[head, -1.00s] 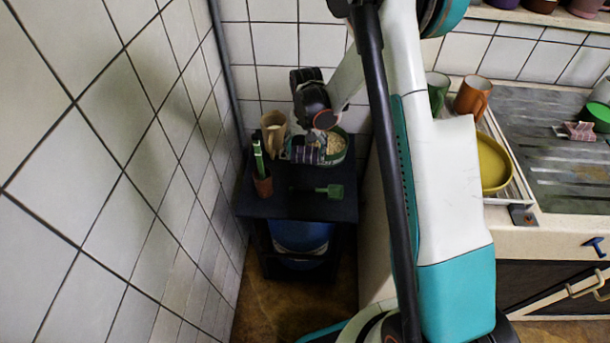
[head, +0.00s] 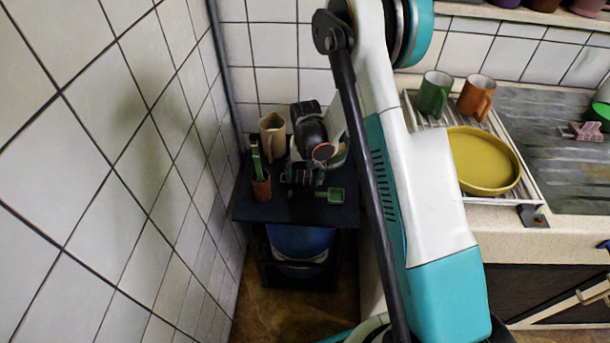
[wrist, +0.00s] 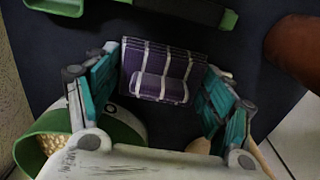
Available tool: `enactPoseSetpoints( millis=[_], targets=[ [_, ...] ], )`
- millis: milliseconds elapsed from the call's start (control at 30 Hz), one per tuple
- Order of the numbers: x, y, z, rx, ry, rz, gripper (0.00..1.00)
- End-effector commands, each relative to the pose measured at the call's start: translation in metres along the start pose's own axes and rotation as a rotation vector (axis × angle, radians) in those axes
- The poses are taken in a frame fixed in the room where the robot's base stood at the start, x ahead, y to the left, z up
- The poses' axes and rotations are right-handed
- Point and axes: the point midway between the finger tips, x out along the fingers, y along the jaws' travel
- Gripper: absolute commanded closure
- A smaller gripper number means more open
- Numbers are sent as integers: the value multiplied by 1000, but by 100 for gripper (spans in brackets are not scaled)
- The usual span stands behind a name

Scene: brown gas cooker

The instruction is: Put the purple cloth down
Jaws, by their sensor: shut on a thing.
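The purple cloth (wrist: 160,78), with a white check, is folded between the two teal fingers of my gripper (wrist: 163,82) in the wrist view. My gripper is shut on it. In the head view my gripper (head: 304,180) is over the small dark table (head: 285,212) in the corner, and the cloth shows there only as a small dark patch. In the wrist view the dark tabletop (wrist: 235,75) lies beyond the cloth. I cannot tell whether the cloth touches it.
A brown pot (head: 262,187) with green utensils and a beige jug (head: 272,137) stand left on the table. A green scoop (head: 334,195) lies near its front. Tiled wall is left, the counter right.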

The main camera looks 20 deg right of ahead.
Motion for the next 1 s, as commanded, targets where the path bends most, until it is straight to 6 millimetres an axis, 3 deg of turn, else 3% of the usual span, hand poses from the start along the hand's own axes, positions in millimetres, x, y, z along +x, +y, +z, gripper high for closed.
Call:
enactPoseSetpoints(
  millis=[133,167,233,733,1000],
  targets=[
    [2,0,0,0,0,0,66],
    [3,0,0,0,0,0,23],
    [2,0,0,0,0,0,7],
    [-1,0,0,0,0,0,6],
    [-50,0,0,0,0,0,6]
  ],
)
